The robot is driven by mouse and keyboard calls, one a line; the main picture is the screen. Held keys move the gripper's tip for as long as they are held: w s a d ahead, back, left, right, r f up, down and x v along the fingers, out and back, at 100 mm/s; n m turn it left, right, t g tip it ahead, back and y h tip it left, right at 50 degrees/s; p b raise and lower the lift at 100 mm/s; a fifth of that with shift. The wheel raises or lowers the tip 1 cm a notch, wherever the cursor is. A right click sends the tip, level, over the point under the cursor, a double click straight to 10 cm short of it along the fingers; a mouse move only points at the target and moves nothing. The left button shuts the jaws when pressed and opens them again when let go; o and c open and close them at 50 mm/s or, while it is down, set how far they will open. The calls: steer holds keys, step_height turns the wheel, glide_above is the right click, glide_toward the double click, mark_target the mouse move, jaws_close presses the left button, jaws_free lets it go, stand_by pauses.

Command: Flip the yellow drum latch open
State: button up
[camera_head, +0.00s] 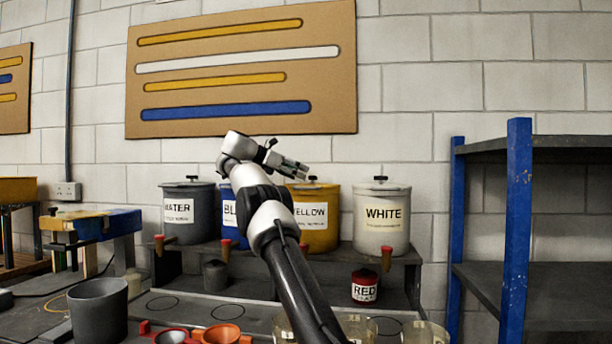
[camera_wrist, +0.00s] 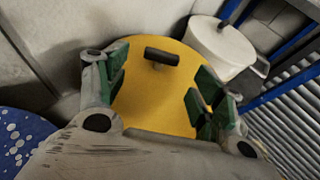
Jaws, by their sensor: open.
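The yellow drum (camera_head: 320,242) stands on a dark raised shelf between the blue and white drums, partly hidden behind my arm. Its yellow lid (camera_wrist: 150,103) fills the middle of the wrist view. A dark bar-shaped handle (camera_wrist: 162,56) rises from the lid; I cannot tell whether it is the latch. No other latch shows clearly. My gripper (camera_head: 300,168) is above the drum's top in the head view. In the wrist view my gripper (camera_wrist: 158,88) is open and empty, its green-padded fingers apart over the lid, with the handle beyond them.
The white drum (camera_head: 382,235) stands close on the right, the blue drum (camera_head: 228,212) and grey water drum (camera_head: 188,232) on the left. A red pot (camera_head: 365,284) sits below. A blue-posted rack (camera_head: 517,230) stands at right. The wall is close behind; space above the drums is free.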

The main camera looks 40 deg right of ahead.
steer(key=w+a, duration=0.2)
steer(key=a, duration=0.7)
steer(key=shift+a, duration=0.35)
steer(key=shift+c, duration=0.2)
